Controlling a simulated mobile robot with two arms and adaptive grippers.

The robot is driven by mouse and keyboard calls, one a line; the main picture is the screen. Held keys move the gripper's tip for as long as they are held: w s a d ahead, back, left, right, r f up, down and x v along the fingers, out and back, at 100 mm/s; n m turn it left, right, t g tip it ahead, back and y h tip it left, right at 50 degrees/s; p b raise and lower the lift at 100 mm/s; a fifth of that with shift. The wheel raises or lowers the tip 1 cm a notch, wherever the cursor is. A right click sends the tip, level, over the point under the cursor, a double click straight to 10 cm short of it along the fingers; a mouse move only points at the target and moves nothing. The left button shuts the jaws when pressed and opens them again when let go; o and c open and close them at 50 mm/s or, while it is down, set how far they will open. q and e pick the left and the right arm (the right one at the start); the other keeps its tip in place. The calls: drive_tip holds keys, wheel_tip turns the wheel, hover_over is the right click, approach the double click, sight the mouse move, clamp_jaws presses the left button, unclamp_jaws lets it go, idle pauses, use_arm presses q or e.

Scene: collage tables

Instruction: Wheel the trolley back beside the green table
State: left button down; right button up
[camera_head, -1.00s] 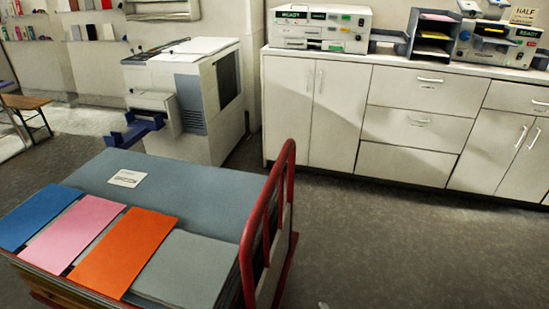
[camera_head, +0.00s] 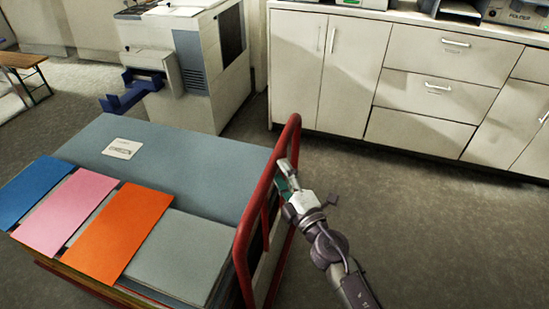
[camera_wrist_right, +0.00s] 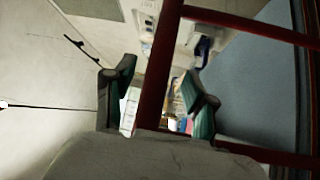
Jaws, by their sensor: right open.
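The trolley (camera_head: 180,180) stands at the lower left in the head view, with a grey-blue top surface and a red tubular handle (camera_head: 243,235) on its right side. Blue, pink and orange sheets lie on its near part. My right gripper (camera_head: 287,178) is at the handle's outer right side, near its upper part. In the right wrist view my right gripper (camera_wrist_right: 158,84) is open, with a red bar of the handle (camera_wrist_right: 163,45) running between its two green-padded fingers. I cannot tell whether they touch it. My left gripper is out of view. No green table shows.
A white machine (camera_head: 190,65) with a blue tray stands behind the trolley. White cabinets (camera_head: 400,80) line the back right. A small wooden table (camera_head: 18,62) is at the far left. The grey floor (camera_head: 440,235) at the right is clear.

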sight(274, 161)
drive_tip(key=x, duration=0.4)
drive_tip(key=shift+w+a, duration=0.2)
drive_tip(key=shift+w, duration=0.15)
clamp_jaws()
